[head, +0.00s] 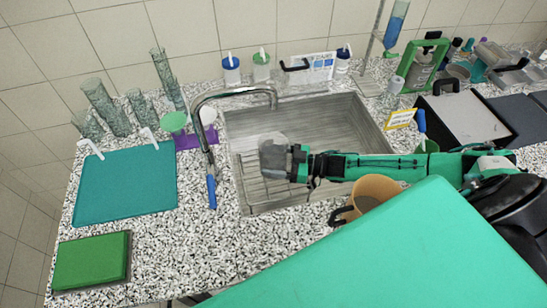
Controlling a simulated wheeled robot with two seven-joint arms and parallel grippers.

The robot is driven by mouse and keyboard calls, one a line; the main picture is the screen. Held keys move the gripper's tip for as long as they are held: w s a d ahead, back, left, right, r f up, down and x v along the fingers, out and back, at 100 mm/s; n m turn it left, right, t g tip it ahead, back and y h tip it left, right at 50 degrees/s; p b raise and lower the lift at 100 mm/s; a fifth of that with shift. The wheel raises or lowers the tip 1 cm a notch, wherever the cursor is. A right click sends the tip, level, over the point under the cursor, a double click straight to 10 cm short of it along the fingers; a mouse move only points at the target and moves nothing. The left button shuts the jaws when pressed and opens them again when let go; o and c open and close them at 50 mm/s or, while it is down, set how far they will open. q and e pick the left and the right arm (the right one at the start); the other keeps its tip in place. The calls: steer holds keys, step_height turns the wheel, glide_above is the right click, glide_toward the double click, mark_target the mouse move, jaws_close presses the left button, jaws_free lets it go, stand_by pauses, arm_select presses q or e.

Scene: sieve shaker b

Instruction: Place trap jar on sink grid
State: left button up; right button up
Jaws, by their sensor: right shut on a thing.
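My right gripper (294,162) reaches in from the right over the sink (330,125). The jar is at the left part of the basin, over the sink grid (256,190), whose bars show at the basin's left side. I cannot tell whether the jar touches the grid. My left gripper is not in the view.
A tan mug (373,189) stands at the sink's front right edge, close under my right arm. A teal mat (127,184), a green block (92,262) and several glass cylinders (103,102) are at the left.

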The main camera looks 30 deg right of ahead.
steer(key=shift+f, duration=0.15)
steer(key=o, duration=1.3)
steer(key=shift+s+d, duration=0.15)
steer(key=shift+d, duration=0.05)
steer(key=b+v, duration=0.2)
steer(key=v, duration=0.4)
steer(key=shift+b, duration=0.3)
steer(key=shift+s+d, duration=0.3)
steer(key=shift+d, duration=0.05)
